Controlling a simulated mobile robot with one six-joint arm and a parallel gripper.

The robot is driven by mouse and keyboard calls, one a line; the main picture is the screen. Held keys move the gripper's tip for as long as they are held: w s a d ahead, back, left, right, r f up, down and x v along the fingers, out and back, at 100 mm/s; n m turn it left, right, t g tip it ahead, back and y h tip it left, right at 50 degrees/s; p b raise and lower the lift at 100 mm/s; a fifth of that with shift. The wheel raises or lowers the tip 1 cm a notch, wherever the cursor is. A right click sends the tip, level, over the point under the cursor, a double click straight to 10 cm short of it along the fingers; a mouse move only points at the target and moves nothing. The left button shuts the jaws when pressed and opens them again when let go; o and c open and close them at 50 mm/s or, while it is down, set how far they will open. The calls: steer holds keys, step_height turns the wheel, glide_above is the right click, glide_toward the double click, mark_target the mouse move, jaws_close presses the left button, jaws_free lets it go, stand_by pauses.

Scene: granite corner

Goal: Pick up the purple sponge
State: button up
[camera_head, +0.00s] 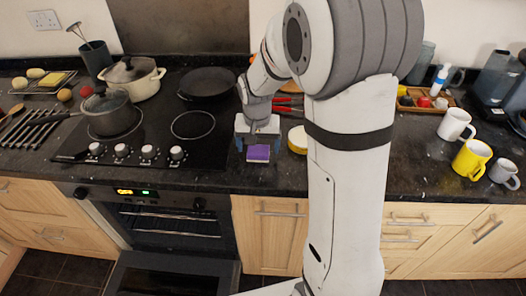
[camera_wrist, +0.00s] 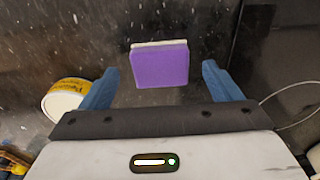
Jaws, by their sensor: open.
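The purple sponge (camera_head: 258,153) has a pale layer on one side and sits on the dark granite counter, near its front edge, right of the hob. In the wrist view the sponge (camera_wrist: 160,66) lies ahead of my gripper, roughly centred between the two blue fingers. My gripper (camera_head: 258,144) is open and empty, with its fingers on either side of the sponge's line in the head view. It also shows in the wrist view (camera_wrist: 160,85). I cannot tell the exact height of the fingertips above the counter.
A round yellow-and-white tub (camera_wrist: 66,99) stands close to the left finger in the wrist view; it is right of my gripper in the head view (camera_head: 298,139). The black hob (camera_head: 150,140) with pots lies to the left. A yellow mug (camera_head: 472,158) and white mugs stand far right.

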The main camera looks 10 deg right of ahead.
mark_target(259, 151)
steer(key=shift+w+f, duration=0.1)
steer(key=shift+f, duration=0.75)
steer(key=shift+c, duration=0.4)
steer(key=c, duration=1.1)
step_height(259, 151, up, 10)
steer(key=shift+r, duration=0.1)
steer(key=o, duration=0.5)
steer(key=shift+c, duration=1.6)
